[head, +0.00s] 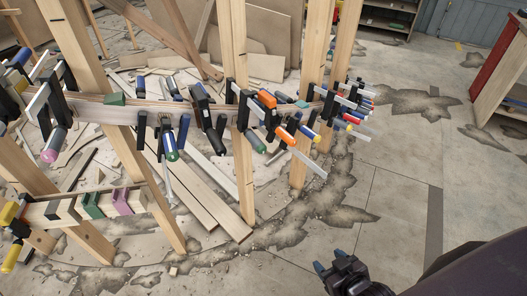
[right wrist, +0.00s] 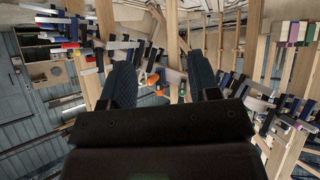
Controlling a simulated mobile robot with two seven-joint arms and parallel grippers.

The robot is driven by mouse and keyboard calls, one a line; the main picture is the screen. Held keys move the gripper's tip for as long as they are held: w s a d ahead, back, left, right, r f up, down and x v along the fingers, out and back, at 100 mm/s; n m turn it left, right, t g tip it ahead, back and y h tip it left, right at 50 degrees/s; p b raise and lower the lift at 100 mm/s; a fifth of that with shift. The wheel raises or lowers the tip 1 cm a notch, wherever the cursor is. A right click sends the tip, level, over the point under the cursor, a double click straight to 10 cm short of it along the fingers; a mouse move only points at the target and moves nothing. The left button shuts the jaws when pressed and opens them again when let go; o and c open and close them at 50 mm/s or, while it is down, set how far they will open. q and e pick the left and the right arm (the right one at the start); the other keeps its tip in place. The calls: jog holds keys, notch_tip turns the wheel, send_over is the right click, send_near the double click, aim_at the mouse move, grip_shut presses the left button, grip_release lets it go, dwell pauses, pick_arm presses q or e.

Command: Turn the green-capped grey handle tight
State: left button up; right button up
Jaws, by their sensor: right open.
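Several bar clamps sit along a curved wooden stringer (head: 88,108) held up on timber posts. One clamp handle with a green cap (head: 172,154) hangs below the stringer left of centre. A dark grey handle with a green end (head: 259,146) hangs farther right, near the orange-handled clamps. I cannot tell for certain which is the named handle. My right gripper (head: 330,263) is low in the head view, right of the clamps and well apart from them. In the right wrist view its two fingers (right wrist: 162,78) are spread with nothing between them. My left gripper is not in view.
Timber posts (head: 243,160) stand among the clamps. A lower rail (head: 60,210) with coloured blocks is at left. Loose planks (head: 195,185) lie on the floor. The floor (head: 400,190) right of the stringer is mostly clear, with a red-sided shelf (head: 495,65) at the edge.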

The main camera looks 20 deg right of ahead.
jog(key=w+a+r+n+t+y, duration=0.15)
jog(key=w+r, duration=0.25)
jog(key=w, duration=0.5)
jog(key=n+t+y, duration=0.1)
jog(key=n+t, duration=0.4)
jog(key=n, duration=3)
send_near(264, 152)
jog(key=w, duration=0.3)
jog(key=w+a, duration=0.1)
jog(key=w, duration=0.7)
jog(key=shift+a+f, duration=0.1)
jog(key=shift+a, duration=0.3)
jog(key=c, duration=0.9)
